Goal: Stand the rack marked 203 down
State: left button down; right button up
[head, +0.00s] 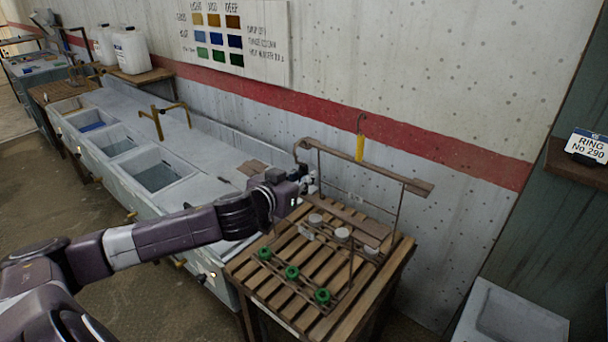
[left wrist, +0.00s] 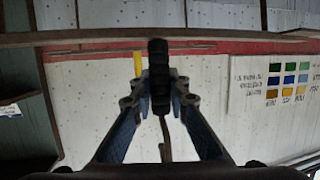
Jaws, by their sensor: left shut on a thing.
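The rack (head: 372,170) is a thin frame with a long brown top rail, above a slatted wooden table (head: 262,283). I see no number 203 on it. My left gripper (head: 307,183) is at the rack's left end in the head view. Whether the rack's feet touch the slats I cannot tell. My right gripper is not in view.
Green-topped items (head: 291,272) and pale round-topped items (head: 342,234) show at the rack's lower part. A yellow thing (head: 359,148) hangs on the wall behind. A long sink unit (head: 160,175) runs left. A grey basin (head: 510,325) stands right, below a "RING No 290" sign (head: 587,147).

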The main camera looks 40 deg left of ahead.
pick_arm(q)
jog(key=shift+f, duration=0.3)
dwell(0.6)
jog(key=c, duration=1.9)
grip_release()
jog(key=shift+o, duration=0.8)
jog(key=shift+f, duration=0.2)
jog(key=o, duration=1.6)
jog(key=shift+r, duration=0.1)
jog(key=shift+s+d+p, duration=0.25)
jog(key=shift+s+p, duration=0.2)
jog(key=shift+s, duration=1.5)
jog(key=shift+s+d+p, duration=0.25)
jog(key=shift+s+p, duration=0.15)
jog(key=shift+s, duration=1.5)
jog(key=shift+s+d+p, duration=0.25)
jog(key=shift+s+p, duration=0.2)
jog(key=shift+s, duration=1.5)
